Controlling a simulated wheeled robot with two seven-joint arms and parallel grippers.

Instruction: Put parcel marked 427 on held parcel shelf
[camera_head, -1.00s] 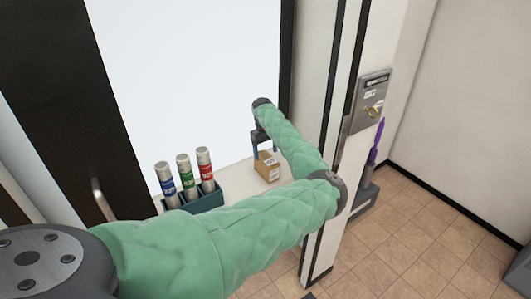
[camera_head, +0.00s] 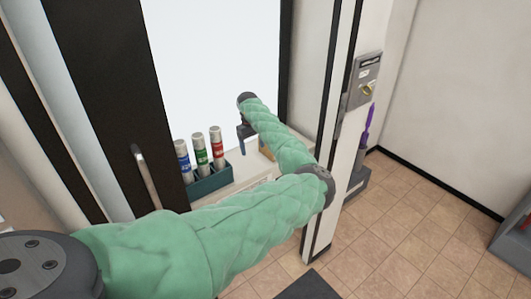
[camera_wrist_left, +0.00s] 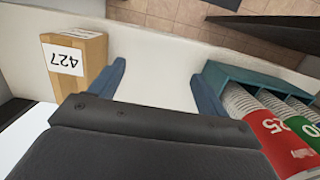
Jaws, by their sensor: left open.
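The parcel marked 427 (camera_wrist_left: 73,62) is a small brown box with a white label, seen at the left of the left wrist view. It stands on a white shelf (camera_wrist_left: 150,82). In the head view the parcel (camera_head: 266,150) is mostly hidden behind my green left forearm. My left gripper (camera_head: 243,150) is open and empty above the shelf, between the parcel and the teal rack. In the left wrist view its blue fingers (camera_wrist_left: 160,82) are apart with bare shelf between them, and the parcel lies outside them. My right gripper is not in view.
A teal rack (camera_head: 213,186) holds tubes with blue, green and red labels, left of my gripper. A door frame post with a metal lock plate (camera_head: 363,80) stands right of the shelf. Tiled floor (camera_head: 400,210) is open at the right.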

